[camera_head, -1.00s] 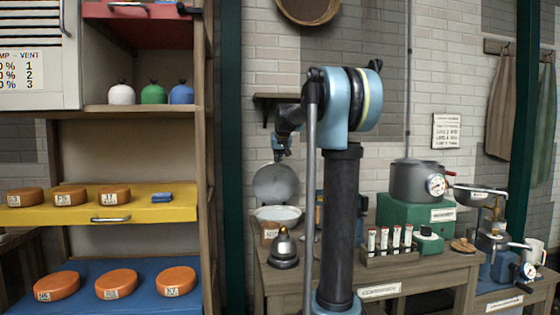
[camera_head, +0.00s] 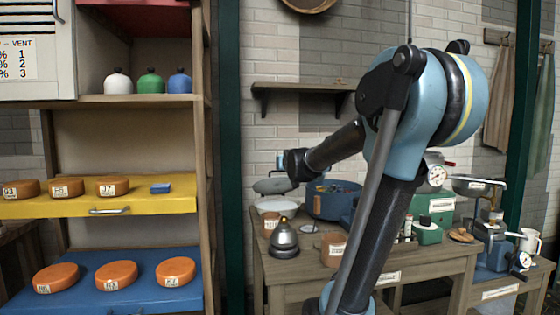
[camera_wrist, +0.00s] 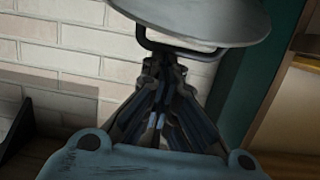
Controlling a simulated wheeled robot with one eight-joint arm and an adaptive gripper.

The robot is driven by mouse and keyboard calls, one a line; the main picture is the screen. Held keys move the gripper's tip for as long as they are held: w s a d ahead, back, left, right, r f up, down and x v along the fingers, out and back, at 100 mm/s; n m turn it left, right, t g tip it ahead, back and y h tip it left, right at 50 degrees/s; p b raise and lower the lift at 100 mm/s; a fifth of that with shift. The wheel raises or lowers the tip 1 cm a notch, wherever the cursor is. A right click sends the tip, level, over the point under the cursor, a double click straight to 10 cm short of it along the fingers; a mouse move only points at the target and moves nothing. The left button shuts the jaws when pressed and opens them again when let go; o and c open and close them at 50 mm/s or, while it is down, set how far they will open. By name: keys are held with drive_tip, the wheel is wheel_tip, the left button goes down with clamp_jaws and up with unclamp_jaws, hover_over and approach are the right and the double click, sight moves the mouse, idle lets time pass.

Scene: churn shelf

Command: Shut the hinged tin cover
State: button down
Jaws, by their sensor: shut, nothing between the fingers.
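The tin cover (camera_head: 272,187) is a grey round lid with its hinge at the back of the pale tin (camera_head: 270,205) on the table. It stands tilted above the tin, neither upright nor flat. In the wrist view the cover (camera_wrist: 215,14) fills the top, with a dark bent bar (camera_wrist: 180,45) at its lower edge. My gripper (camera_wrist: 162,66) is shut and empty, its fingertips close to that bar; I cannot tell whether they touch. In the head view my wrist is just above and right of the cover, and the fingers are not clear.
A bell-shaped metal piece (camera_head: 284,240) and a small orange-brown block (camera_head: 270,224) stand in front of the tin. A blue round vessel (camera_head: 338,199) is just right of it. A wall shelf (camera_head: 300,88) hangs above. The cheese rack (camera_head: 200,160) stands to the left.

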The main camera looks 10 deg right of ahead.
drive_tip(key=s+f, duration=0.7)
drive_tip(key=f, duration=0.5)
drive_tip(key=shift+d+f, duration=0.3)
drive_tip(key=shift+s, duration=0.1)
drive_tip(key=v, duration=1.1)
drive_tip(key=shift+s+d, duration=0.15)
drive_tip(key=shift+s, duration=0.2)
idle(0.4)
drive_tip(key=g+h, duration=0.1)
drive_tip(key=g, duration=0.5)
approach(276, 182)
drive_tip(key=s+d+f, duration=0.2)
drive_tip(key=s+d, duration=0.2)
drive_tip(key=w+a+r+g, duration=0.2)
drive_tip(key=w+r+g, duration=0.3)
drive_tip(key=r+g, duration=0.3)
wheel_tip(276, 182, down, 14)
drive_tip(key=w, duration=0.1)
drive_tip(key=shift+w+a, duration=0.3)
drive_tip(key=shift+w, duration=0.1)
